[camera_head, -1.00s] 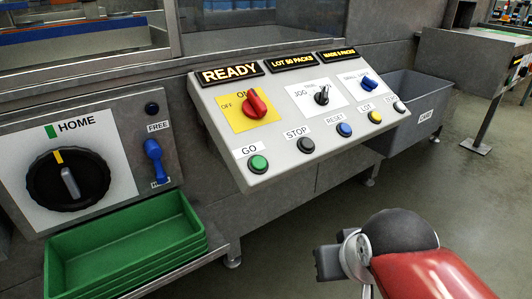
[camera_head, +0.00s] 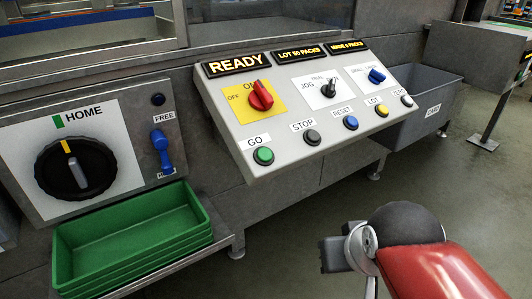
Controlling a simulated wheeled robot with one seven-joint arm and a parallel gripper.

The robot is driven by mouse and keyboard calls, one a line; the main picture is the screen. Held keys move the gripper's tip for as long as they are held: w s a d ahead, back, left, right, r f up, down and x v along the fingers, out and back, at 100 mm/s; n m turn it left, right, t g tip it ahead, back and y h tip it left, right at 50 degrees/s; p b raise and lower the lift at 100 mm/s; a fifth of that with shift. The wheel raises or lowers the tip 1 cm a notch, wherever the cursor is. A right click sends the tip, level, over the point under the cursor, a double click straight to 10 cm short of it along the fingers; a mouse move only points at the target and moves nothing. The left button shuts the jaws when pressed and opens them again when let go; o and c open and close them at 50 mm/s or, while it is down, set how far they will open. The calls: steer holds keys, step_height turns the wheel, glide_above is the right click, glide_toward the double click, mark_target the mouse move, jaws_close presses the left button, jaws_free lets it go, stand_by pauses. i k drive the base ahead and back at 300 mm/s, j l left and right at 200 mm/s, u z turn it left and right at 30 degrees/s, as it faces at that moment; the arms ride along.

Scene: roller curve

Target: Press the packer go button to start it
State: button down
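The packer's sloped control panel (camera_head: 225,108) fills the middle of the view. Its green GO button (camera_head: 263,156) sits at the lower left of the panel, under a GO label. The lit display (camera_head: 237,65) above it reads READY. A red knob (camera_head: 261,95) on a yellow plate points toward ON. My arm shows at the lower right, red with a dark rounded joint. The fingers of my gripper cannot be made out, and nothing of mine touches the panel.
Beside GO are the STOP (camera_head: 312,137), RESET (camera_head: 350,123), LOT (camera_head: 382,110) and ZERO buttons. A HOME dial (camera_head: 76,168) and a blue lever (camera_head: 161,151) are at left, above green trays (camera_head: 130,240). A grey bin (camera_head: 425,108) stands right. The floor ahead is open.

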mark_target(264, 155)
steer(key=z, duration=1.85)
steer(key=k+j, duration=0.15)
steer(key=k, duration=0.3)
steer(key=k+j, duration=0.1)
steer(key=k, duration=0.35)
steer(key=k+j, duration=0.15)
steer(key=k, duration=0.25)
